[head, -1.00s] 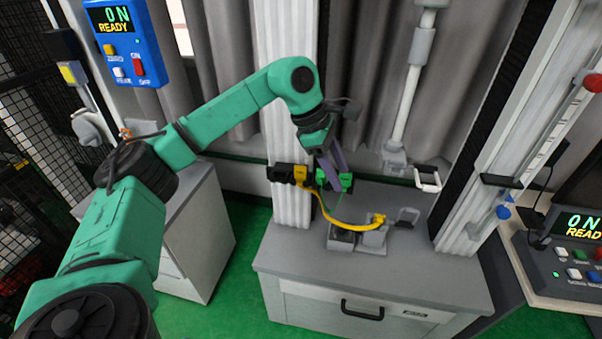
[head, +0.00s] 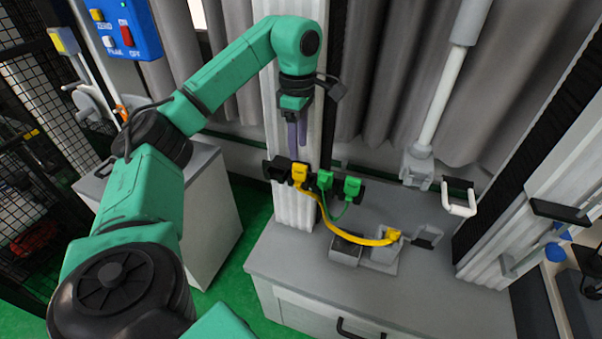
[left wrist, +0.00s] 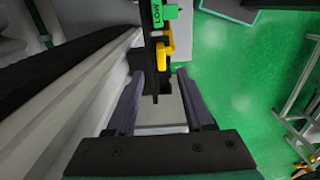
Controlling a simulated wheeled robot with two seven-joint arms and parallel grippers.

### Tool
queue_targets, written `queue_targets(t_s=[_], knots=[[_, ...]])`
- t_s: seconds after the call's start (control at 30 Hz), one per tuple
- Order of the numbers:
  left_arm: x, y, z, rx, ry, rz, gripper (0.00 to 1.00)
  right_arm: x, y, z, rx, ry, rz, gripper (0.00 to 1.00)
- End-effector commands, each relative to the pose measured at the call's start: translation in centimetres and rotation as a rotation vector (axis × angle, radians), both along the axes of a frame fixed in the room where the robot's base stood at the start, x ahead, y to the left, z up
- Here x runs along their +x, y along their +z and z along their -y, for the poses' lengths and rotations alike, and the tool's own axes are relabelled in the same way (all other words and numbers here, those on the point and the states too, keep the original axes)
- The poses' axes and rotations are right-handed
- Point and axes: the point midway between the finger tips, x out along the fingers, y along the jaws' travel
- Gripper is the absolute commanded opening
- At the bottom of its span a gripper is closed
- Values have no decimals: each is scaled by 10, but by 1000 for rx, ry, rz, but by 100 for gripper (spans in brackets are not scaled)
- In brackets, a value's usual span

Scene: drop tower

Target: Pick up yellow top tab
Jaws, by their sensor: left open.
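The yellow top tab (head: 299,172) sits on a dark block on the pale column, at the upper end of a yellow strap (head: 318,205). In the left wrist view the yellow tab (left wrist: 165,50) shows beyond the fingertips, partly hidden by a black part. My left gripper (head: 297,150) points down just above the yellow tab in the head view. Its two purple fingers (left wrist: 160,74) are apart, with nothing clearly held between them. My right gripper is out of view.
Green plugs (head: 351,188) sit right of the yellow tab. The strap's lower yellow end (head: 393,235) is at a grey fixture on the grey cabinet (head: 290,262). A white handle (head: 459,203) hangs at the right. A blue control box (head: 124,28) is upper left.

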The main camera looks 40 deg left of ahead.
Motion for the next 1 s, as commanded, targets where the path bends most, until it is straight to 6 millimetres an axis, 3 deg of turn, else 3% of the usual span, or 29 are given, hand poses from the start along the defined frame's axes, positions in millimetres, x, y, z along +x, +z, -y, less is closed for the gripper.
queue_targets(t_s=[0.4, 0.6, 0.63, 0.73, 0.77, 1.0], knots=[[-1, -59, 3, 0, 0, 0, 52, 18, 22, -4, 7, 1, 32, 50], [-1, -63, 3, 0, -1, 2, 52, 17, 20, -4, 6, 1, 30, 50], [-1, -63, 3, 0, -1, 2, 45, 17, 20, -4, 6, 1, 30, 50], [-1, -62, 3, 0, -1, 2, 7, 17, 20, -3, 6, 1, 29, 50], [-1, -62, 3, 0, -1, 2, 0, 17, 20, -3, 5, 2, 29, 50], [-1, -62, 3, -1, -1, 3, 0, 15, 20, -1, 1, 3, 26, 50]])
